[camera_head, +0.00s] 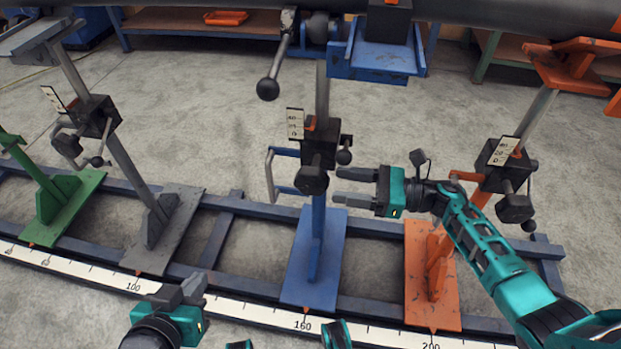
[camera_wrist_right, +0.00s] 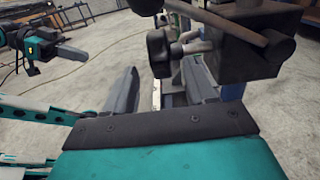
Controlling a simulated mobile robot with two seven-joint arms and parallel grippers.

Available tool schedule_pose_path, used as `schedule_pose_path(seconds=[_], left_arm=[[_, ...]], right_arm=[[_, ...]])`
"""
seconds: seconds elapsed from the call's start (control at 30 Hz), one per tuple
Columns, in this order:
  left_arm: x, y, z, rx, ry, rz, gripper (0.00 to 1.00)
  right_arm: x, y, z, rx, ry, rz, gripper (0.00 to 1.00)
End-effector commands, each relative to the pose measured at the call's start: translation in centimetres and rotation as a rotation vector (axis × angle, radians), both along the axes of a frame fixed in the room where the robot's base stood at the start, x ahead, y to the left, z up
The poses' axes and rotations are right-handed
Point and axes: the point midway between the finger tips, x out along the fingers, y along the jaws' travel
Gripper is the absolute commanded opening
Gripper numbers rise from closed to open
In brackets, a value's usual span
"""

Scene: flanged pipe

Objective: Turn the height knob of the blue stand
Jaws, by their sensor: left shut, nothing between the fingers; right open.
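The blue stand (camera_head: 318,240) is upright in the middle, with a black clamp box (camera_head: 322,140) on its post. A black lobed knob (camera_head: 311,180) sticks out from the front of the box, and a small ball-ended lever (camera_head: 344,157) is at its right side. My right gripper (camera_head: 345,187) is open and empty, just right of the lobed knob, fingers pointing left. In the right wrist view the lobed knob (camera_wrist_right: 160,52) shows beyond the gap between the fingers; I see no contact. My left gripper (camera_head: 195,285) is shut and empty, low at the left front.
A grey stand (camera_head: 150,215) and green stand (camera_head: 60,200) are left of the blue one; an orange stand (camera_head: 432,270) is close on the right. A ruled strip (camera_head: 250,311) runs along the front. A dark pipe (camera_head: 480,15) crosses above.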

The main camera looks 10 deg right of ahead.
Motion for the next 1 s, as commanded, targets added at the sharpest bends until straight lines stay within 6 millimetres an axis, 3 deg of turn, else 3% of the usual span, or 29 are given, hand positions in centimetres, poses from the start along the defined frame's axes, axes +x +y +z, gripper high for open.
schedule_pose_path(seconds=[0.2, 0.4, 0.8, 1.0], left_arm=[[0.1, 0.0, -0.2, 0.001, 0.000, -0.001, 0.00], [0.2, 0.0, -0.2, 0.001, -0.003, -0.001, 0.00], [0.2, -0.1, -0.1, -0.001, -0.004, -0.003, 0.00], [0.2, -0.1, 0.0, -0.001, -0.004, -0.003, 0.00]], right_arm=[[1.8, 4.2, 0.0, 0.003, 0.000, 0.001, 0.55], [2.7, 6.5, 0.0, 0.001, 0.001, 0.000, 0.55], [3.0, 7.2, 0.0, -0.002, 0.001, 0.000, 0.55], [3.0, 7.2, 0.0, -0.001, 0.000, 0.000, 0.37]])
